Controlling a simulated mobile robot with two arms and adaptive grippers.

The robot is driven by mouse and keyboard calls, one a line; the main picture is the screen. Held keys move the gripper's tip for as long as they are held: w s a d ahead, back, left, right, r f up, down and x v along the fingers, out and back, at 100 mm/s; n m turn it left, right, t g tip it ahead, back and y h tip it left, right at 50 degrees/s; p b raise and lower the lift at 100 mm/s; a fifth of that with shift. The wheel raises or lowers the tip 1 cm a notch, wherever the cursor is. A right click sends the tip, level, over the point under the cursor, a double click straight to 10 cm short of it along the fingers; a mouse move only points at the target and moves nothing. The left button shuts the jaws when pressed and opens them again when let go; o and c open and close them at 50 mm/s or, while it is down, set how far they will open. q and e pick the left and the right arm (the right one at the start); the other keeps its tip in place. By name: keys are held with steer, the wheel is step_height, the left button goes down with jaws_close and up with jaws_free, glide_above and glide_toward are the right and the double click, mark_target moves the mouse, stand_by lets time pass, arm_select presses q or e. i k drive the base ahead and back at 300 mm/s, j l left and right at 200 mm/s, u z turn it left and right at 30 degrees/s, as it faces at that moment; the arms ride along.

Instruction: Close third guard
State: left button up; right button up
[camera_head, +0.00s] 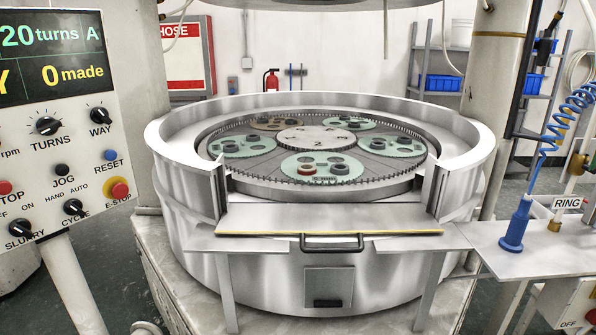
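A round metal guard wall (185,165) rings the lapping machine. At the front it has a gap, and a flat guard panel (330,217) lies folded down there like a shelf, with a yellowish strip along its front edge. A black bar handle (332,243) is on the front below that edge. I cannot tell from a label which guard is the third. Neither of my grippers is in view.
Inside are green gear carriers (322,167) with round parts and a centre disc (316,138). A control panel (60,130) stands at left. At right, a metal shelf (520,250) holds a blue nozzle (515,225) on a coiled hose (555,120).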

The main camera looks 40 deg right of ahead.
mark_target(359, 219)
steer(key=z, duration=1.35)
